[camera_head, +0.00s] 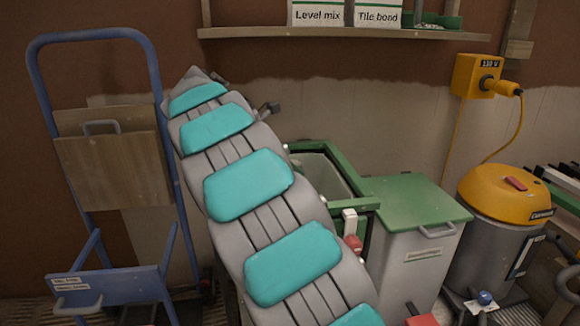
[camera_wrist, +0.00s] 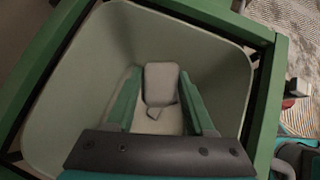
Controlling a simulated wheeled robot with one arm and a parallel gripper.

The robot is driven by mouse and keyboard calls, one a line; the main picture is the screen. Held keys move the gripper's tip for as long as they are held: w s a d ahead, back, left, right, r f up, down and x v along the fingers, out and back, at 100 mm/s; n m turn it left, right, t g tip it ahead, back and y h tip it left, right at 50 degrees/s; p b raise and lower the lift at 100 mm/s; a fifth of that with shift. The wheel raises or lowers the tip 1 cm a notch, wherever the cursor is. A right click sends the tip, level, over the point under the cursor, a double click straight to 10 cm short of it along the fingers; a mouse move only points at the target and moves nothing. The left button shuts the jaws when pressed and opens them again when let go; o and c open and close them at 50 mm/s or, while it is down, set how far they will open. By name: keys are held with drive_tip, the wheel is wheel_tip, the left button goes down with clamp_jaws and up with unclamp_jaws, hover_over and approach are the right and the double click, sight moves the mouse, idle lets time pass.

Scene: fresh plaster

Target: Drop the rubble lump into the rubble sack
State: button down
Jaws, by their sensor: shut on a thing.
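The rubble sack (camera_wrist: 85,65) appears to be the pale, open-topped liner held in a green square frame; its opening also shows in the head view (camera_head: 322,172), partly behind my arm. In the wrist view my gripper (camera_wrist: 161,84) points down into this opening, its two green fingers over the pale inside. It is shut on a grey, blocky piece, which looks like the rubble lump (camera_wrist: 162,78), between the fingertips. I cannot tell how far above the bottom the lump is. My arm hides the gripper and lump in the head view.
A green-lidded grey bin (camera_head: 415,205) stands right of the frame, with a yellow-topped vacuum (camera_head: 505,195) beyond it. A blue hand truck (camera_head: 150,65) stands at the left. A wall shelf (camera_head: 330,32) holds boxes above. A yellow socket box (camera_head: 475,77) hangs at right.

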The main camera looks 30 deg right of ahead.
drive_tip(key=shift+f+b, duration=1)
drive_tip(key=shift+f, duration=0.3)
drive_tip(key=shift+c, duration=0.9)
unclamp_jaws()
drive_tip(key=shift+r, duration=0.1)
drive_tip(key=p+v, duration=0.2)
drive_tip(key=v, duration=0.5)
drive_tip(key=shift+a+r, duration=0.25)
drive_tip(key=shift+a, duration=0.05)
